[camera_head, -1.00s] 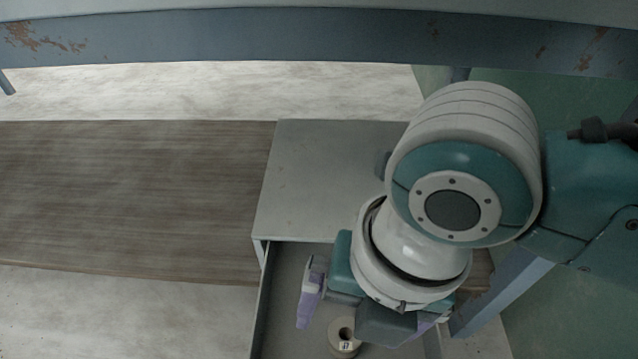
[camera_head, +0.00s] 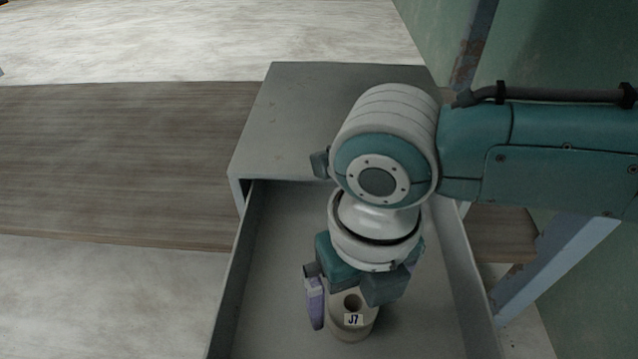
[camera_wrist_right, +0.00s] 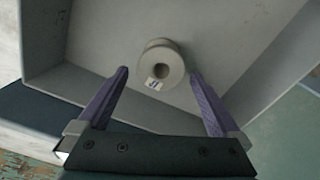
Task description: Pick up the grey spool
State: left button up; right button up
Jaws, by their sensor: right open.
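The grey spool (camera_head: 349,325) has a round hole in its top and a label reading J7. It stands upright in an open drawer (camera_head: 285,235). In the right wrist view the spool (camera_wrist_right: 173,59) lies ahead of and between the two purple fingertips, with a gap on each side. My right gripper (camera_wrist_right: 159,72) is open and empty. In the head view the right gripper (camera_head: 352,300) is over the drawer at the spool; one purple finger shows to the left of it, and the other is mostly hidden. My left gripper is not in view.
The drawer walls, such as the left wall (camera_head: 232,275), surround the spool on the sides. A grey cabinet top (camera_head: 300,110) is behind the drawer. A wooden board (camera_head: 120,160) lies to the left. A metal post (camera_head: 555,265) stands at right.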

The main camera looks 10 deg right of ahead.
aim_at(352, 310)
jog(key=f+b, duration=0.2)
jog(key=f, duration=0.1)
jog(key=f+b, duration=0.1)
jog(key=b, duration=0.1)
jog(key=shift+w+f, duration=0.35)
jog(key=shift+f, duration=0.05)
jog(key=shift+r, duration=0.15)
jog(key=shift+c, duration=0.2)
jog(key=c, duration=1.5)
jog(key=shift+c, duration=0.2)
